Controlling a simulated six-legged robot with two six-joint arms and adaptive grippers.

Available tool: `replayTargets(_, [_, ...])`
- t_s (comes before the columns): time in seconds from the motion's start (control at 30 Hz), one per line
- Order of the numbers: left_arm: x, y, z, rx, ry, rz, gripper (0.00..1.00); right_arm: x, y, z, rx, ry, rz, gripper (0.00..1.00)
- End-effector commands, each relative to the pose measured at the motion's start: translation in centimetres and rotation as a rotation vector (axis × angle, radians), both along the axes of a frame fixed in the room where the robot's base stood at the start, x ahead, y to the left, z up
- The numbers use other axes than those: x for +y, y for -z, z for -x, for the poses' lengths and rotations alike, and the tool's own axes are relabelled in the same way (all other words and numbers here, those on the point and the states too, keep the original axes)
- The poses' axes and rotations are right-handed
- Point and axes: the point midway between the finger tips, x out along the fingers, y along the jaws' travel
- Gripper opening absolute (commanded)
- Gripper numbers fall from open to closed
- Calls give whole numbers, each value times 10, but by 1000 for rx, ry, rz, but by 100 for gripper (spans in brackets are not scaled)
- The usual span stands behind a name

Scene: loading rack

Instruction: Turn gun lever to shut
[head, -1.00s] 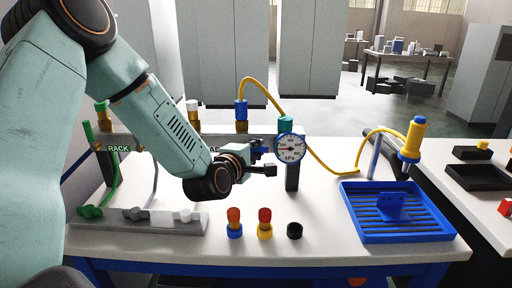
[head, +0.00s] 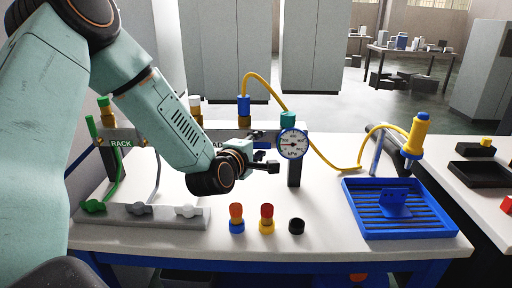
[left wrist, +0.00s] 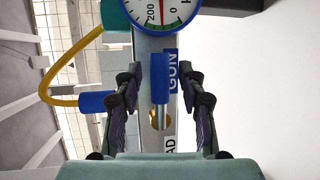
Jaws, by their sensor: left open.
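The gun lever (left wrist: 160,78) has a blue grip on a metal stem. In the left wrist view it stands between the two fingers of my left gripper (left wrist: 161,88), below the gauge and beside the blue GUN label (left wrist: 172,72). The fingers are open, with a visible gap on each side of the lever. In the head view my left gripper (head: 268,163) is at the rack, just left of the gauge (head: 292,144), and the lever is mostly hidden behind it. The yellow gun (head: 416,136) hangs at the right. My right gripper is not in view.
A blue slotted tray (head: 362,229) with a blue bracket stands at the right. A yellow hose (head: 335,166) loops behind the gauge. The white front tabletop is mostly clear.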

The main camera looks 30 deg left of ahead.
Motion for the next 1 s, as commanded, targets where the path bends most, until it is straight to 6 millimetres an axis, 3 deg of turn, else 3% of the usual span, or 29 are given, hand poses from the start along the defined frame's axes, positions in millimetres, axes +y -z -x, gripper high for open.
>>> replayTargets(0.5, [-8, -11, 59, -1, -4, 5, 40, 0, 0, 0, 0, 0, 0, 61])
replayTargets(1.0, [-11, -13, 71, 0, 0, 0, 40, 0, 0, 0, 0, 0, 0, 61])
